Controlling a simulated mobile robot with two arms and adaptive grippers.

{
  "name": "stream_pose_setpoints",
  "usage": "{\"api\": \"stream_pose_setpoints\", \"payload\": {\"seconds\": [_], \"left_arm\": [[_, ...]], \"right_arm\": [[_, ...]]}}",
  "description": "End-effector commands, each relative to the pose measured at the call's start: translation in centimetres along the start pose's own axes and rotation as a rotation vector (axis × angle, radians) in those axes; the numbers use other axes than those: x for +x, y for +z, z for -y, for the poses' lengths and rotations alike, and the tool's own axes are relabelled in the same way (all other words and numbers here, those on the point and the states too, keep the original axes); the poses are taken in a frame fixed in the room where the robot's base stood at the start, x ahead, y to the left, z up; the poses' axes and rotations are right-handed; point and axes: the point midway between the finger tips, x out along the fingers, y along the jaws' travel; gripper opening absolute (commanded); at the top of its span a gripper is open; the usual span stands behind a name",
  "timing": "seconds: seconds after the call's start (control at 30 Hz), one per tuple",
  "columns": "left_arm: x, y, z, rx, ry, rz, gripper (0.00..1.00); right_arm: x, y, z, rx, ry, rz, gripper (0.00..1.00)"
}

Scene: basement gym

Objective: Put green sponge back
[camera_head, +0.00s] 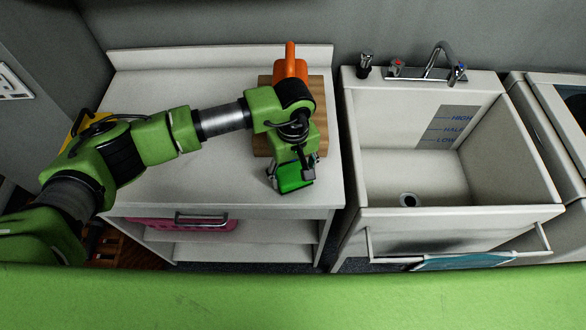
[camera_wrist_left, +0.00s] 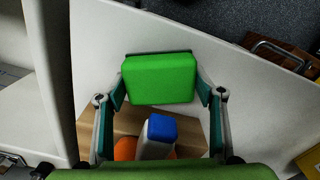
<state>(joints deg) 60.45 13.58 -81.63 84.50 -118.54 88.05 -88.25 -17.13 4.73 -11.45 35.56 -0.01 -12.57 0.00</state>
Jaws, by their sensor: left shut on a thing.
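The green sponge (camera_head: 295,178) is at the front right of the white counter top, between the fingers of my left gripper (camera_head: 291,174). In the left wrist view the sponge (camera_wrist_left: 160,78) fills the space between the two fingertips, and the gripper is shut on it. I cannot tell whether the sponge touches the counter or hangs just above it. A wooden board (camera_head: 322,113) lies behind the sponge, partly hidden by my left gripper and arm. My right gripper does not show.
An orange bottle (camera_head: 290,66) stands on the board. A white item with a blue top (camera_wrist_left: 160,130) shows in the left wrist view. A white sink (camera_head: 410,180) with a faucet (camera_head: 437,62) is to the right. The left part of the counter (camera_head: 150,85) is clear.

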Motion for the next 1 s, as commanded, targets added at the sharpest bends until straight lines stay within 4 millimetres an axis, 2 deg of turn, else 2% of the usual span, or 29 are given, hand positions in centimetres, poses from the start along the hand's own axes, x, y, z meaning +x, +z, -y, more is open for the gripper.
{"api": "stream_pose_setpoints", "payload": {"seconds": [0.27, 0.3, 0.33, 0.8, 0.87, 1.0], "left_arm": [[0.5, 0.0, 0.0, -0.001, -0.001, 0.0, 0.42], [0.3, 0.0, 0.0, -0.001, -0.001, 0.0, 0.69], [0.3, 0.0, 0.0, -0.001, -0.001, 0.0, 0.77], [-0.3, 0.0, 0.0, -0.001, 0.001, -0.001, 0.78], [-1.0, -0.1, -0.1, -0.001, 0.003, -0.003, 0.78], [-3.7, -0.2, -0.1, 0.0, 0.003, -0.006, 0.78]], "right_arm": [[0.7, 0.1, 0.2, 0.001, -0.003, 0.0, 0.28], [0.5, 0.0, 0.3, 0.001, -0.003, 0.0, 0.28], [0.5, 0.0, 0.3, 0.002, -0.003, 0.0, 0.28], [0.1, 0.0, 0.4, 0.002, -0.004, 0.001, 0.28], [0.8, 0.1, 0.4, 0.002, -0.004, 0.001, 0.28], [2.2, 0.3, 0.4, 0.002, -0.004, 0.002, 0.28]]}}
